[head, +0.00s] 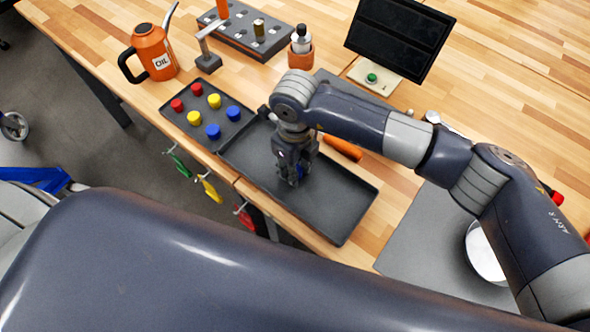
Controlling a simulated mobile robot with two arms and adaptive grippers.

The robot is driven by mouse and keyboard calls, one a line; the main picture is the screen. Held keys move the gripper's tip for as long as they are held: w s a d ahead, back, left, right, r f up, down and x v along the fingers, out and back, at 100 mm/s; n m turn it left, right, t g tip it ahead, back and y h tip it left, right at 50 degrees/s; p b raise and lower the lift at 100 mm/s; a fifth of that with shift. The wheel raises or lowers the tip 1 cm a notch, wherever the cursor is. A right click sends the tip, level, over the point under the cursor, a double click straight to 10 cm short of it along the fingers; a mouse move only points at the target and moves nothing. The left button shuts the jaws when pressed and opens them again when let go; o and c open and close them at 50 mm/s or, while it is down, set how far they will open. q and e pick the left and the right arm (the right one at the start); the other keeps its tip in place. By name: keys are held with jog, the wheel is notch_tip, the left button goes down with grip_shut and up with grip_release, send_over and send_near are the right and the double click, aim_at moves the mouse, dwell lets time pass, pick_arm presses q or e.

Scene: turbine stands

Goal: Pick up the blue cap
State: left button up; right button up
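Two blue caps stand in the small dark cap tray (180,124): a nearer blue cap (213,131) and a farther blue cap (233,113). Beside them are red caps (177,105) and yellow caps (194,118). My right gripper (293,178) points down over the larger dark tray (335,212), to the right of the cap tray. My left gripper is not in view.
An orange oil can (152,52), a dark block with holes (245,30) and a bottle in an orange holder (301,45) stand behind. A black screen (400,38) is at the back. An orange handle (342,147) lies beside the large tray. Tags hang off the front edge.

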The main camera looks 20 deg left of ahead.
jog(key=shift+w+r+b, duration=0.1)
jog(key=shift+r+b, duration=0.3)
notch_tip(320, 180, up, 2)
jog(key=shift+r+b, duration=0.15)
jog(key=shift+b, duration=0.7)
jog(key=s+d+r+b, duration=0.1)
jog(key=s+b, duration=0.4)
jog(key=s, duration=1.1)
jog(key=shift+d+r, duration=0.15)
jog(key=shift+r, duration=0.3)
jog(key=shift+o, duration=0.6)
grip_shut()
